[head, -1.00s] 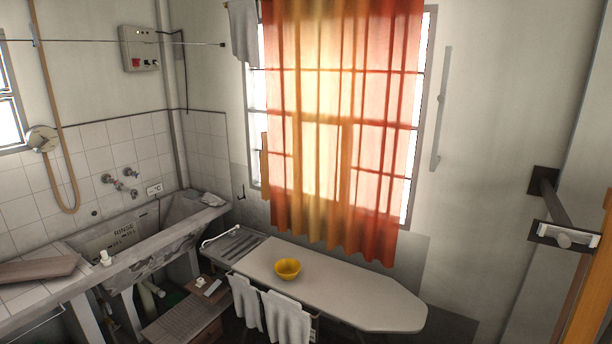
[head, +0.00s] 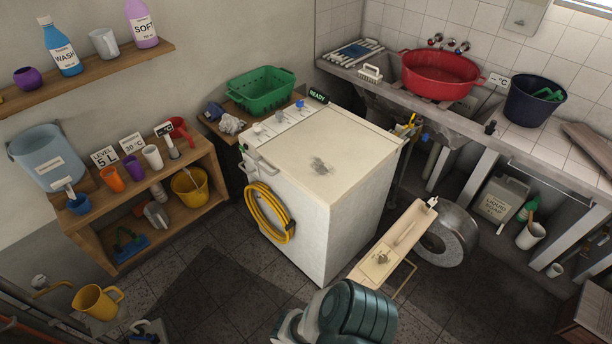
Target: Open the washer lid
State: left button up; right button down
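The washer (head: 345,225) is a white box-shaped machine in the middle of the head view. Its pale lid (head: 345,150) lies flat and closed on top, with a grey worn patch near the middle. A control strip (head: 285,122) with knobs and a blue piece runs along the lid's back left edge, with a small READY display (head: 318,96) at its far end. A coiled yellow hose (head: 268,212) hangs on the washer's left side. Neither of my grippers shows in the head view, so their state is hidden.
A wooden shelf unit (head: 205,220) with cups stands left of the washer. A green basket (head: 262,90) is behind it. The concrete washtub (head: 385,98) with a red basin (head: 440,75) is at right. A narrow board (head: 400,240) stands close to the washer's right front. Floor (head: 215,290) is open at front left.

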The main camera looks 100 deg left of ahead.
aim_at(327, 156)
jog(key=k+u, duration=0.15)
jog(key=u, duration=0.25)
jog(key=k+u, duration=0.1)
jog(key=u, duration=0.3)
jog(key=k+j+u, duration=0.1)
jog(key=u, duration=0.7)
jog(key=i+u, duration=0.1)
jog(key=u, duration=0.35)
jog(key=l+u, duration=0.1)
jog(key=u, duration=0.75)
jog(key=l+u, duration=0.15)
jog(key=u, duration=0.3)
jog(key=i, duration=0.05)
